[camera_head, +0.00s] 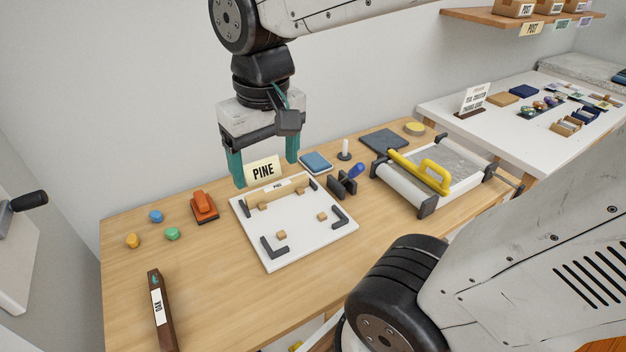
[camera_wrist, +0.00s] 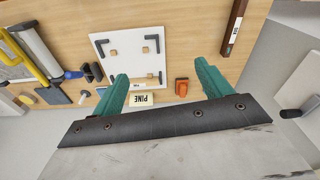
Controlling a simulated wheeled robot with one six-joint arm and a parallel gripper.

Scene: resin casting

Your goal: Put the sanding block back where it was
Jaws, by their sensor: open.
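The likeliest sanding block is an orange-handled block (camera_head: 204,203) on a dark base, lying on the wooden bench left of the white board. It also shows in the wrist view (camera_wrist: 181,87), beside the right finger. My gripper (camera_head: 266,173) is open with teal fingers pointing down near the PINE sign (camera_head: 262,171), at the back of the board. In the wrist view, nothing sits between the fingertips (camera_wrist: 162,70). The white board (camera_head: 317,243) carries black corner brackets, small wooden blocks and a wooden bar (camera_head: 283,193). A blue block (camera_head: 315,161) lies on the bench behind it.
Blue, yellow and green pieces (camera_head: 172,233) lie left of the orange block. A dark bar (camera_head: 159,310) lies at the front left. A blue-handled tool (camera_head: 346,181) and a roller frame with yellow handle (camera_head: 435,175) stand right of the board. The bench's front left is mostly clear.

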